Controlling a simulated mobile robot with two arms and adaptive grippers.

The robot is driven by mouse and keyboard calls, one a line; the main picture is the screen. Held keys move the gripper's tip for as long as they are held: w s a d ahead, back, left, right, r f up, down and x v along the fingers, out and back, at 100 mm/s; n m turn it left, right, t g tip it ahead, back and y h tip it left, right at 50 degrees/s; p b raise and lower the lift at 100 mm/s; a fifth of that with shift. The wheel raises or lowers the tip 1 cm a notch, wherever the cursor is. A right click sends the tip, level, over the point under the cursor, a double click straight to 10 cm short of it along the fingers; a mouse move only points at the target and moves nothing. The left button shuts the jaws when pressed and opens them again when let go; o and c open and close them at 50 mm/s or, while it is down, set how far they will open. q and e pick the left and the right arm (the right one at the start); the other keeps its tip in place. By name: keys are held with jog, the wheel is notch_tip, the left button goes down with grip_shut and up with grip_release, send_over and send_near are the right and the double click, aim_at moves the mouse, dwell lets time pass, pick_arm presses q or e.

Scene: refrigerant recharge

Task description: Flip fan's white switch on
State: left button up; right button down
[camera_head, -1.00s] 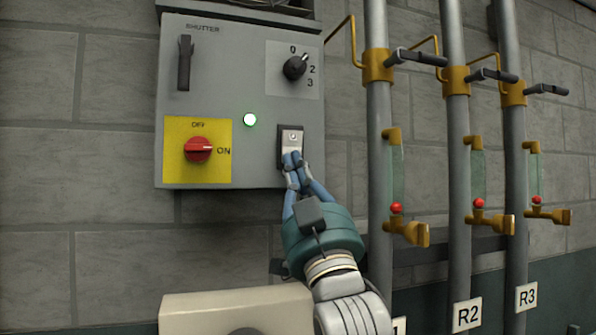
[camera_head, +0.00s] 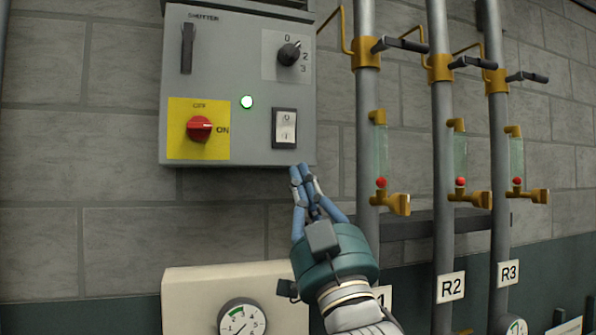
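The white rocker switch (camera_head: 285,128) sits in a black frame at the lower right of the grey control box (camera_head: 240,150) on the wall. It carries a 0 mark at its top and a 1 mark at its bottom, and nothing covers it. My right gripper (camera_head: 301,170) is just below the switch, near the box's lower edge, with its blue fingers together and nothing seen between them. It looks apart from the switch. My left gripper is not in view.
The box also bears a red rotary knob (camera_head: 200,129) pointing to ON, a lit green lamp (camera_head: 247,102), a black selector (camera_head: 289,54) and a shutter lever (camera_head: 187,48). Pipes with valves (camera_head: 398,204) stand to the right. A beige unit with a gauge (camera_head: 241,318) is below.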

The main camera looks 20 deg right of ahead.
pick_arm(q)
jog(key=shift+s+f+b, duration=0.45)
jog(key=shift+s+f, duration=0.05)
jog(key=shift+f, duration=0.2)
pick_arm(e)
jog(key=v, duration=0.3)
jog(key=shift+s, duration=0.35)
